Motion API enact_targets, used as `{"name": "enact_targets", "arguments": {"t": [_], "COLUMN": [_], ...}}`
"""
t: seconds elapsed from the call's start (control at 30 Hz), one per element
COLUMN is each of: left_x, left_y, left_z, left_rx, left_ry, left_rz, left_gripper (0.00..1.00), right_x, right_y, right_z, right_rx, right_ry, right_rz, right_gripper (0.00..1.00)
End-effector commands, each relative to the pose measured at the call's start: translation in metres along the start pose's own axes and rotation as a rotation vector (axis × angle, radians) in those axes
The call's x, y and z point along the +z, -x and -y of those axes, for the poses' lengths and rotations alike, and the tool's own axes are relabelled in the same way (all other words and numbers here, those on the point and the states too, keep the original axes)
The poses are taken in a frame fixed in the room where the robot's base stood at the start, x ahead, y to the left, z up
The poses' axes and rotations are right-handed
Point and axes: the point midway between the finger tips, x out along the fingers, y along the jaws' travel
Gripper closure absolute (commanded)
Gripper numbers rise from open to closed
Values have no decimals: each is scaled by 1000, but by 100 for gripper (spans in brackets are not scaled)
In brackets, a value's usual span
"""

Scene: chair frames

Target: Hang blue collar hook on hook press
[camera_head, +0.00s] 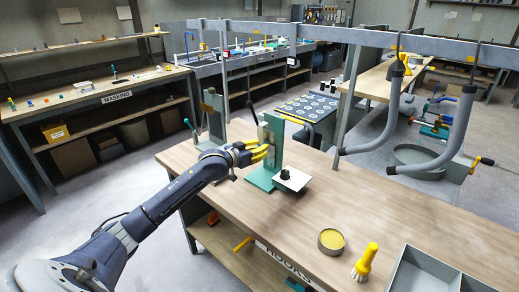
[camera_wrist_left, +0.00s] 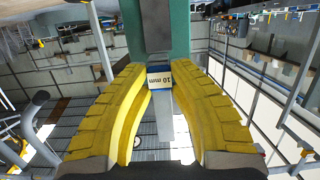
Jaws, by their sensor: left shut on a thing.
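The hook press is a green upright (camera_head: 270,137) with a grey plate on its face, on a green base on the wooden bench. My left gripper (camera_head: 262,153) has yellow fingers and is at the upright's left side. In the left wrist view the green upright (camera_wrist_left: 180,30) rises straight ahead of the fingers. Between the curved fingers (camera_wrist_left: 160,100) is a narrow grey piece with a blue-edged "10 mm" label, which I take as the blue collar hook (camera_wrist_left: 164,120). My gripper is shut on it. Whether it touches the press is unclear. My right gripper is out of view.
A white plate with a black knob (camera_head: 290,179) is beside the press. A grey-green stand (camera_head: 213,115) is behind my wrist. A yellow tin (camera_head: 331,242), a yellow brush (camera_head: 366,262) and a grey tray (camera_head: 425,272) are nearer. Bent grey tubes (camera_head: 390,115) hang at right.

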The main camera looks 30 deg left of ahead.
Motion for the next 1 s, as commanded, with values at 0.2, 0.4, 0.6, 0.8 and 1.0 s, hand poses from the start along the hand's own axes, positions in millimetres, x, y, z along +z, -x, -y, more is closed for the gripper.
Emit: {"name": "enact_targets", "arguments": {"t": [0.2,0.4,0.6,0.8,1.0], "left_x": [-2,-3,-3,-3,0], "left_y": [-5,-10,-12,-12,-13], "left_z": [0,0,0,0,0], "left_rx": [0,0,0,0,0], "left_ry": [1,1,0,0,0], "left_rz": [-2,-1,0,-1,0], "left_gripper": [100,100,100,100,100], "right_x": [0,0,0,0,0], "right_y": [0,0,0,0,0], "right_z": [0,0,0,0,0], "right_rx": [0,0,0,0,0], "right_ry": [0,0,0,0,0], "right_rz": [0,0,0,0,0], "right_gripper": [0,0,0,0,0]}}
